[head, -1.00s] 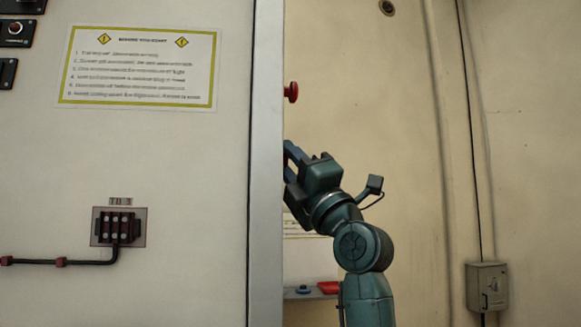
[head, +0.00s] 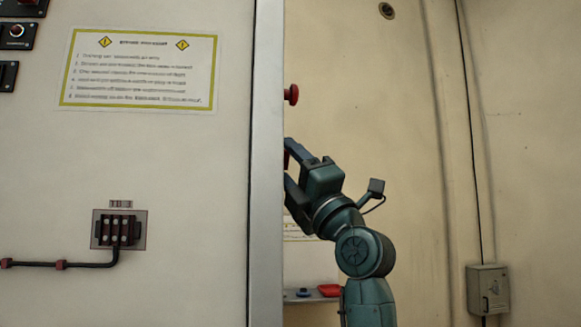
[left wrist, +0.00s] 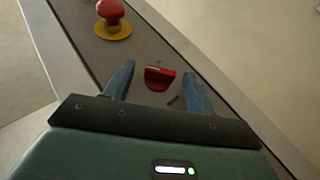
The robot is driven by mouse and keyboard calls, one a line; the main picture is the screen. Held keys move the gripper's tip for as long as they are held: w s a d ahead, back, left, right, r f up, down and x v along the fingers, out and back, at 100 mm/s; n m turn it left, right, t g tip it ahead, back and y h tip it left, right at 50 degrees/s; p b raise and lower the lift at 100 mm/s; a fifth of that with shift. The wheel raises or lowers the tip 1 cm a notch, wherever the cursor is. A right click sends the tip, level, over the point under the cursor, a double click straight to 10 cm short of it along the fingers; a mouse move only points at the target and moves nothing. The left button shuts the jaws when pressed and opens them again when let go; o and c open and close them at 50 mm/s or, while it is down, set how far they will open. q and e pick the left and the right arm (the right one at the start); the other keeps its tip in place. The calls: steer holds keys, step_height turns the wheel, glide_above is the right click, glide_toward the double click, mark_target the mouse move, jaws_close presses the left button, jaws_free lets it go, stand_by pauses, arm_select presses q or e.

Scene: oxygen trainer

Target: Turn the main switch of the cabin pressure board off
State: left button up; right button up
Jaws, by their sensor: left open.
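A red switch knob (left wrist: 160,78) sits on a narrow grey panel (left wrist: 150,50) in the left wrist view. A small patch of red, likely this knob (head: 286,160), shows at the cabinet edge in the head view. My left gripper (left wrist: 159,82) is open, with one blue finger on each side of the knob. No board label is readable. My right gripper is out of view.
A red mushroom button (left wrist: 110,12) on a yellow base stands near the knob; it also shows in the head view (head: 291,95). The cabinet's pale front (head: 180,160) fills the left. A shelf (head: 315,294) with small red and blue items lies below the gripper.

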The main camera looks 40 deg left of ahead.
arm_select(q)
steer(key=b+v, duration=0.2)
steer(key=v, duration=1)
steer(key=shift+d+f, duration=0.2)
steer(key=shift+d, duration=0.15)
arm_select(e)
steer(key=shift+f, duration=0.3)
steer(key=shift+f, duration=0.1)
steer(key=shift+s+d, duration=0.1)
